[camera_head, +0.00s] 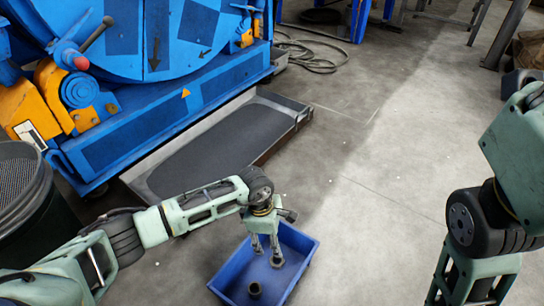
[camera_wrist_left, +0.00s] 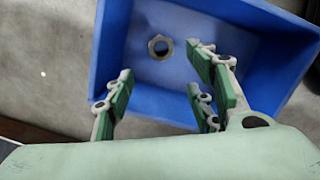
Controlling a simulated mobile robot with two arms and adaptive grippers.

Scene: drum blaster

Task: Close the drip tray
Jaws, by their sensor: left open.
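The drip tray (camera_head: 222,138) is a long, shallow grey tray with a dark floor. In the head view it sticks out on the floor from under the front of the blue drum machine (camera_head: 180,110). My left gripper (camera_head: 267,254) points down over a blue bin (camera_head: 300,268), to the front right of the tray and apart from it. In the left wrist view its fingers (camera_wrist_left: 160,76) are spread with nothing between them. A nut-like metal part (camera_wrist_left: 160,47) lies on the bin's floor, beyond the fingertips. My right arm is at the right edge, and its gripper is out of view.
A dark mesh-topped drum (camera_head: 22,195) stands at the left. A red-knobbed lever (camera_head: 82,62) is on the machine. A cable coil (camera_head: 310,58) lies behind the tray. The concrete floor right of the tray is mostly clear.

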